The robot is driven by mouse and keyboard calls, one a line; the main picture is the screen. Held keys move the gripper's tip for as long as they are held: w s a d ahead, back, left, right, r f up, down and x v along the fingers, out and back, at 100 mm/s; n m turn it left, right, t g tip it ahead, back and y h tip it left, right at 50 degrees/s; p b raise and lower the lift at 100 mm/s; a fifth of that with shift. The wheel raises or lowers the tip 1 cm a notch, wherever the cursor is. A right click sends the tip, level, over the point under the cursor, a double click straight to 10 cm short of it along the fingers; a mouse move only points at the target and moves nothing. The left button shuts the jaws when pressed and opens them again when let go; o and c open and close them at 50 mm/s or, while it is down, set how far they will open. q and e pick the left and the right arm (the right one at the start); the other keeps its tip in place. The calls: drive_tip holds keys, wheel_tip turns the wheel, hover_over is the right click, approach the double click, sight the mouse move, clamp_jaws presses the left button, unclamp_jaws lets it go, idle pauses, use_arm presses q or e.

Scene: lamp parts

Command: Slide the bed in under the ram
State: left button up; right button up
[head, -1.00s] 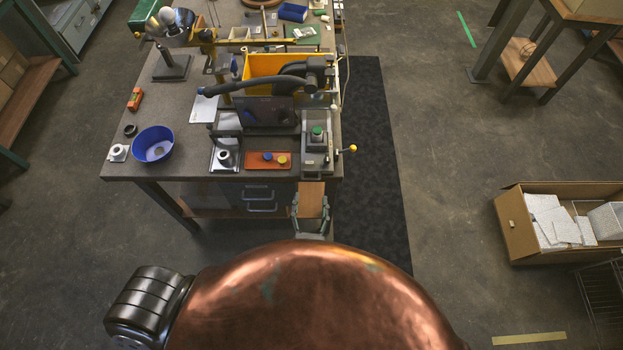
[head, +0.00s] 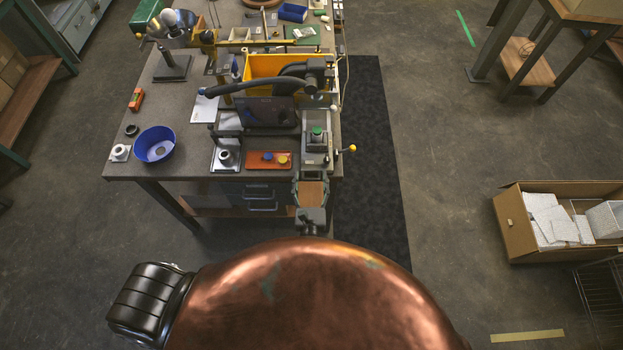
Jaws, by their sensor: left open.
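The bed (head: 316,157) looks like a grey metal slide with a green-topped part (head: 317,131) on it, at the bench's front right corner. It sits in front of the dark press head (head: 312,68), drawn out towards me. The ram itself is hard to make out under that head. My left gripper (head: 311,178) is open at the bench's front edge, just in front of the bed, its two fingers pointing at it. I cannot tell whether a finger touches it. My right gripper is out of view.
A yellow-knobbed lever (head: 350,148) sticks out right of the bed. An orange tray (head: 268,160) with small caps and a blue bowl (head: 155,145) stand to the left. A yellow bin (head: 262,66) is behind. A carton (head: 520,225) stands on the floor at right.

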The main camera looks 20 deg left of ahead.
sight(310, 149)
use_arm(q)
drive_tip(key=c, duration=1.4)
drive_tip(key=x, duration=1.2)
drive_tip(key=shift+w+a+f, duration=0.1)
drive_tip(key=shift+a, duration=0.1)
drive_tip(key=shift+w, duration=0.1)
